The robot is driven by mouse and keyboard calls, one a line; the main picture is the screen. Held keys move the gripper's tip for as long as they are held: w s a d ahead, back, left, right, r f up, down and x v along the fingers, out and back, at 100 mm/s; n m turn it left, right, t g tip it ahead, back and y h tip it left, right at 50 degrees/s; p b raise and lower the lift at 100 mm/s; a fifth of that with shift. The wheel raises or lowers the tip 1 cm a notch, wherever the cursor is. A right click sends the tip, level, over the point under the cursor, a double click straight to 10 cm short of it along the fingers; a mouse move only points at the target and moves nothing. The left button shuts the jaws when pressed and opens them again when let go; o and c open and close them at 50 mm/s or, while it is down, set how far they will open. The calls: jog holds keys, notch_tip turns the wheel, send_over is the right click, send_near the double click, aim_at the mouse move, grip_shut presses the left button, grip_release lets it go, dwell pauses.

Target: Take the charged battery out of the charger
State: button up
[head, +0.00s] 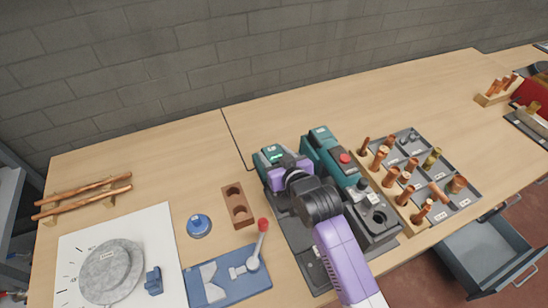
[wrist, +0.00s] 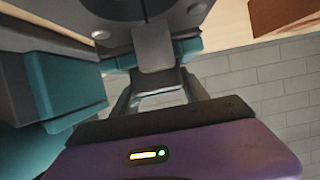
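A teal battery block with a small green light (head: 272,155) stands in the dark charger station, right of the table's middle. In the wrist view, teal bodies and a dark grey tab (wrist: 154,48) fill the space ahead of my fingers. My gripper (head: 276,172) is right at the block, its purple hand covering much of it from the head camera. In the wrist view, two grey fingers (wrist: 160,82) reach either side of the grey tab, with a gap between them. Whether they touch it I cannot tell. The lower part of the block is hidden.
A second teal unit with a red button (head: 345,157) stands close on the right. Copper fittings (head: 405,177) crowd a rack and grey tray beyond it. A brown holder (head: 238,205) and blue fixture (head: 228,278) lie left. The table behind is clear.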

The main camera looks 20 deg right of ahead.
grip_shut()
jog(key=shift+r, duration=0.2)
